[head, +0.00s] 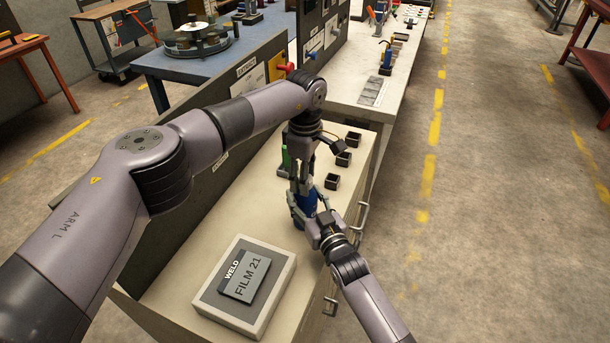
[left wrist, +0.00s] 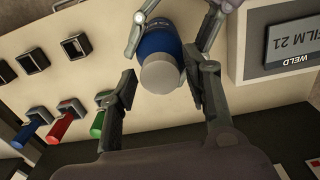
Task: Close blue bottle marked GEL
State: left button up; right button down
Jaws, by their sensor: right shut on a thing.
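The blue bottle (head: 308,203) stands on the near bench, partly hidden by my grippers in the head view. In the left wrist view the bottle (left wrist: 158,42) shows a pale grey cap (left wrist: 160,74) on its end. I cannot read a GEL mark or tell how tight the cap is. My right gripper (head: 312,216) is shut on the bottle's body, with its fingers on both sides of it. My left gripper (head: 302,187) is above the bottle, pointing down. In the left wrist view its fingers (left wrist: 163,95) are apart, one on each side of the cap, with small gaps.
Several small black square holders (head: 332,181) line the bench. Red (left wrist: 62,127) and green (left wrist: 97,124) pieces show beside holders in the left wrist view. A pale box marked WELD FILM 21 (head: 211,293) lies at the near side. An upright panel (head: 225,140) edges the bench.

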pick_arm(q)
jog(key=shift+o, duration=0.6)
jog(key=shift+r, duration=0.1)
notch_tip(320, 180, up, 12)
pick_arm(e)
jog(key=c, duration=0.6)
grip_release()
jog(key=v, duration=1.2)
